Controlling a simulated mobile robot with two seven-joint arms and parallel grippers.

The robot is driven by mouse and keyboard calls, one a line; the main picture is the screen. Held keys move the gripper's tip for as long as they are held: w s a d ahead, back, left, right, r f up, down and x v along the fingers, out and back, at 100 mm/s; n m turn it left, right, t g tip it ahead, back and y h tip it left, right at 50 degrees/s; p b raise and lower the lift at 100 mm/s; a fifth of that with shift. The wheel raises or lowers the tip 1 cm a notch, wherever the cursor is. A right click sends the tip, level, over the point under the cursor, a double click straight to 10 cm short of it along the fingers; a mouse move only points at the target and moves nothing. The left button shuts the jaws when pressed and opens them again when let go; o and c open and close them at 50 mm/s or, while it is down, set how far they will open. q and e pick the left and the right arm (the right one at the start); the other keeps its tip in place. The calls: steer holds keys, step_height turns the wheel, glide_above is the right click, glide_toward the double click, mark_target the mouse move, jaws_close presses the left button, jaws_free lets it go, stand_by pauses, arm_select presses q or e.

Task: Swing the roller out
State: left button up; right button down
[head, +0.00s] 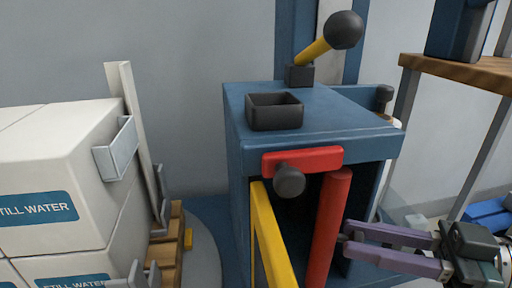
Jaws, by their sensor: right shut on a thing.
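The roller (329,230) is a red upright cylinder, leaning slightly, at the front opening of a blue cabinet (236,160). My right gripper (347,237) comes in from the right with purple fingers. Its fingertips meet the roller's right side and it is shut on the roller; the exact contact is small and partly hidden. The lower end of the roller is cut off by the picture's bottom edge. My left gripper is not in view.
A red bar (325,158) with a black knob (289,180) sits above the opening. A yellow bar (272,240) slants left of the roller. A black-balled lever (343,30) and black tray (274,123) top the cabinet. White water boxes (60,180) stand left, a wooden shelf (465,72) right.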

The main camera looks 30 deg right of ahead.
steer(key=shift+f, duration=0.1)
stand_by(0.3)
steer(key=c, duration=0.7)
jaws_free()
steer(key=shift+d, duration=0.1)
steer(key=shift+s, duration=0.1)
